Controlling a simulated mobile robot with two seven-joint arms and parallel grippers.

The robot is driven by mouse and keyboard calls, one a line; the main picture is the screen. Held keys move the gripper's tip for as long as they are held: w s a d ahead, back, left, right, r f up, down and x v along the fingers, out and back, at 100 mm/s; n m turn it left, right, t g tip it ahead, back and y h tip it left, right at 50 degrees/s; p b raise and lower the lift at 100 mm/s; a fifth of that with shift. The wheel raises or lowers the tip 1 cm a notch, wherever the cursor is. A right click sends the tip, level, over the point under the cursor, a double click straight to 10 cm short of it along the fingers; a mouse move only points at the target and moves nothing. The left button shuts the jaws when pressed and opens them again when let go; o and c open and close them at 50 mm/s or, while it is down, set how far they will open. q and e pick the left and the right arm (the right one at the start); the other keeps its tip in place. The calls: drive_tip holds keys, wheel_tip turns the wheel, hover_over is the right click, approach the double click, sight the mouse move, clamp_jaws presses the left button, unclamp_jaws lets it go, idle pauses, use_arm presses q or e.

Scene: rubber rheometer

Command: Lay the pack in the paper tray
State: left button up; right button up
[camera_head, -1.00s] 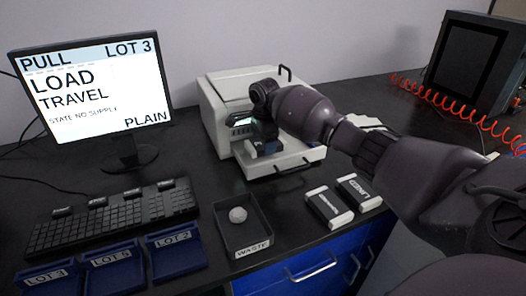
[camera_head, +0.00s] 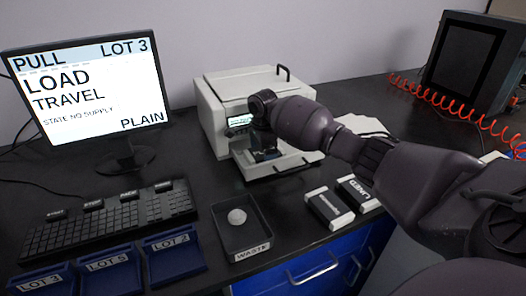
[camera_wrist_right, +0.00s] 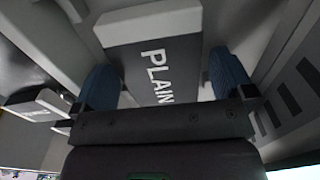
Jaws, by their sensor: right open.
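My right gripper (camera_head: 264,155) is low over the paper tray (camera_head: 293,167) that sticks out of the front of the white printer (camera_head: 248,86). In the right wrist view my gripper (camera_wrist_right: 165,85) is open, one blue fingertip on each side of a pack (camera_wrist_right: 152,58) with a grey band marked PLAIN and a white end. The pack appears to lie in the tray, between the fingers; I cannot tell whether they touch it. In the head view my gripper hides the pack. My left gripper is in neither view.
A pack marked LINED (camera_head: 360,194) and another dark-banded pack (camera_head: 329,208) lie right of the waste tray (camera_head: 242,239), which holds a crumpled ball (camera_head: 237,216). The monitor (camera_head: 88,88) reads LOAD TRAVEL, PLAIN. Blue lot trays (camera_head: 112,277) stand at front left.

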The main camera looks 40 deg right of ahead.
drive_tip(key=shift+r, duration=0.1)
wheel_tip(320, 180, up, 12)
drive_tip(key=p, duration=0.3)
drive_tip(key=shift+r+p, duration=0.15)
drive_tip(key=shift+p, duration=0.15)
idle(0.4)
